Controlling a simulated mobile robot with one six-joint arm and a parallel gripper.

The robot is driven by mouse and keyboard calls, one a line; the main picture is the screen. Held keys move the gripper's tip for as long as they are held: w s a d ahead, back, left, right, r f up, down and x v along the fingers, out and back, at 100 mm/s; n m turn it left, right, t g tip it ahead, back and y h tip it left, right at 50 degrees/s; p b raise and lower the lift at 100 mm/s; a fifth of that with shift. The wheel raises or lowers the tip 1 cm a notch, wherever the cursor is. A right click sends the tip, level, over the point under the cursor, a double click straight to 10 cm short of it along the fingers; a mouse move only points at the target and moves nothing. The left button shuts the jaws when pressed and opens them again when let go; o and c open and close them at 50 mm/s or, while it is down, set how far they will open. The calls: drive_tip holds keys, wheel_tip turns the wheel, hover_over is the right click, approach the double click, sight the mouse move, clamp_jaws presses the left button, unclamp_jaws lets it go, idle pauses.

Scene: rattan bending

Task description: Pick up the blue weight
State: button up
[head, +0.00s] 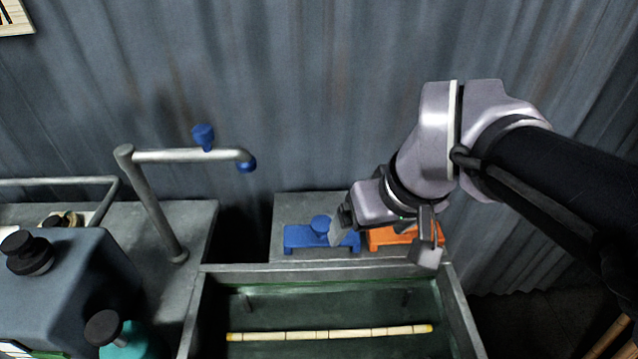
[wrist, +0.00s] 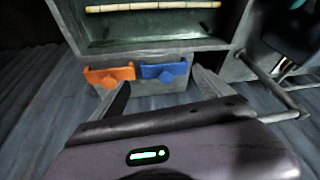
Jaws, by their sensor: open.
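The blue weight (head: 319,226), with a round knob on top, sits on the grey ledge behind the trough. In the wrist view the blue weight (wrist: 163,72) shows beyond and between my two fingers. My gripper (head: 383,237) is open and empty, above and to the right of the blue weight in the head view. Its left finger covers part of the weight's right side there. In the wrist view my gripper (wrist: 161,90) has its fingers spread wide. I cannot tell whether any finger touches the weight.
An orange weight (head: 402,237) stands close to the right of the blue one, partly behind my gripper. A rattan pole (head: 330,334) lies in the green trough in front. A metal pipe with a blue tap (head: 203,136) rises at left. A corrugated wall (head: 300,90) stands behind.

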drive_tip(key=w+a+n+g+p, duration=0.2)
drive_tip(key=w+n+p, duration=0.1)
drive_tip(key=w+n, duration=0.55)
drive_tip(key=n+g+h+p, duration=0.2)
drive_tip(key=n+p, duration=0.2)
drive_tip(key=n, duration=0.3)
approach(323, 222)
wheel_tip(323, 222, down, 8)
drive_tip(key=b, duration=0.4)
drive_tip(key=shift+d+b, duration=0.15)
drive_tip(key=shift+b, duration=0.15)
wheel_tip(323, 222, down, 5)
drive_tip(key=shift+s+f+b, duration=0.1)
drive_tip(key=shift+f+b, duration=0.15)
drive_tip(key=shift+b, duration=0.9)
drive_tip(key=shift+r, duration=0.15)
drive_tip(key=shift+c, duration=0.7)
clamp_jaws()
